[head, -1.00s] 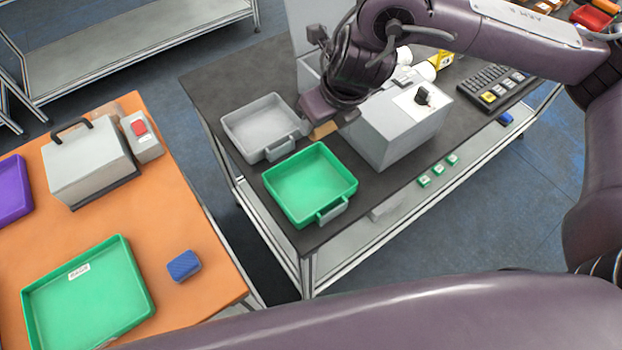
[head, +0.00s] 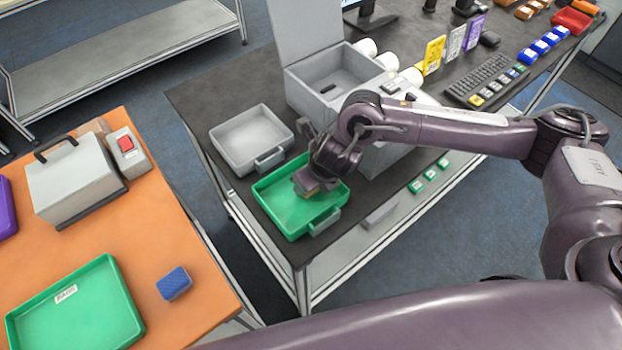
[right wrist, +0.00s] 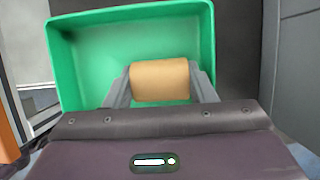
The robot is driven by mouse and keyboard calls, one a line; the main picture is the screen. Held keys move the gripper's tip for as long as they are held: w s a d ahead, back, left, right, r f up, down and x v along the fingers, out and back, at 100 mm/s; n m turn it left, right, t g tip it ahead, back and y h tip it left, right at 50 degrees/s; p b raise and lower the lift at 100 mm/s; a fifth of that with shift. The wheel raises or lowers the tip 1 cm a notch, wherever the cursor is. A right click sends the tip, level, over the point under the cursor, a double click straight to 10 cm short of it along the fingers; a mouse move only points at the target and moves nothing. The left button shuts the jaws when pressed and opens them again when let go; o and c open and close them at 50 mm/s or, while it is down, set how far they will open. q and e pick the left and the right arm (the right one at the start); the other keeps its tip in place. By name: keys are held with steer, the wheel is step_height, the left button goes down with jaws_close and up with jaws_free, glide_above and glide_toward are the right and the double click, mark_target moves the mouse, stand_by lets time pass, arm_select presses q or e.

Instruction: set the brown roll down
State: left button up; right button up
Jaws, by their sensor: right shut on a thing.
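The brown roll (right wrist: 160,80) is held between the two fingers of my right gripper (right wrist: 162,88), as the right wrist view shows. In the head view my right gripper (head: 306,188) is over the green tray (head: 274,213) on the dark table, and the roll is mostly hidden under it. The green tray also shows in the right wrist view (right wrist: 85,62), with its inside beyond the roll. I cannot tell whether the roll touches the tray floor. My left gripper is out of view.
A grey tray (head: 225,158) stands just behind the green one. A grey box machine (head: 340,85) stands to the right on the dark table (head: 200,98). On the orange table (head: 205,270) are another green tray (head: 125,300) and a blue block (head: 175,283).

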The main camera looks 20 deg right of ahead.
steer(key=shift+f, duration=0.25)
steer(key=shift+f, duration=0.2)
steer(key=o, duration=0.7)
steer(key=shift+c, duration=0.2)
steer(key=shift+r, duration=0.45)
steer(key=v, duration=1.1)
steer(key=shift+s+r, duration=0.2)
steer(key=shift+s, duration=0.1)
steer(key=shift+d, duration=0.1)
steer(key=shift+s+f, duration=0.1)
